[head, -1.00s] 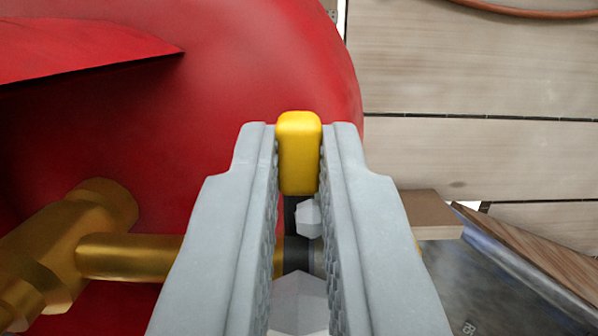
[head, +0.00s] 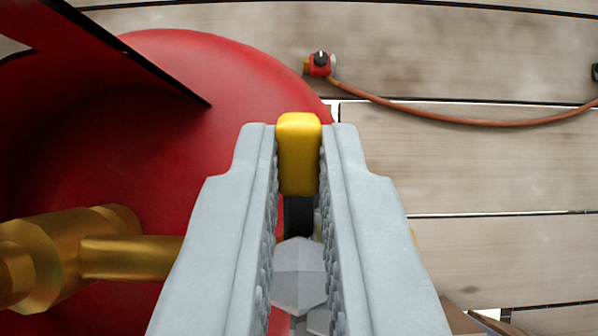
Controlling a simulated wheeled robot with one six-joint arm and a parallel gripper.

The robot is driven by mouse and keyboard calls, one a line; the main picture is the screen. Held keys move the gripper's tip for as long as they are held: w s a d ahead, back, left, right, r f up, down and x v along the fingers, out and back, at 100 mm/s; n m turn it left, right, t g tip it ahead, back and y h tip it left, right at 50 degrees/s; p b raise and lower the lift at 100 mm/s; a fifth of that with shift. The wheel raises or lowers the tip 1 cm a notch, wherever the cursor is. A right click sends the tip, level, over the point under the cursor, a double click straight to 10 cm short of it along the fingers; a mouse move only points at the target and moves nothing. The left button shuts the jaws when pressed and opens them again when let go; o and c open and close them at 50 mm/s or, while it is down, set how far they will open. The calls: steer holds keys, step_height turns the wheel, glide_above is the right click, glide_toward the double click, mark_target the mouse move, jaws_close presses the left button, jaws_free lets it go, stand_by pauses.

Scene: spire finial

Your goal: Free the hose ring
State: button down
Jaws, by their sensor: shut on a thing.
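My gripper (head: 299,135) is shut on a yellow piece (head: 299,165) with rounded edges, which sits between the two grey fingertips. A dark part shows below the yellow piece, between the fingers. Below that is a grey faceted piece (head: 299,273); I cannot tell whether the fingers touch it. An orange-brown hose (head: 470,122) curves over pale planks at the upper right. Its left end meets a small red fitting with a black knob (head: 320,64). I cannot make out a hose ring.
A large red rounded body (head: 235,85) fills the left, with a flat red fin (head: 110,45) above. A brass fitting (head: 75,245) with a stub runs toward my left finger. Pale planks (head: 490,175) lie at the right, with narrow gaps. Brown edges show at the bottom right.

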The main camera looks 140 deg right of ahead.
steer(key=shift+s+d+t+y, duration=0.15)
steer(key=shift+t+y, duration=0.15)
steer(key=shift+t, duration=0.2)
stand_by(0.4)
steer(key=c, duration=1.5)
jaws_free()
steer(key=shift+r, duration=0.1)
steer(key=v, duration=1.7)
steer(key=shift+s+d+r, duration=0.1)
steer(key=shift+s+d, duration=0.05)
steer(key=shift+d, duration=0.05)
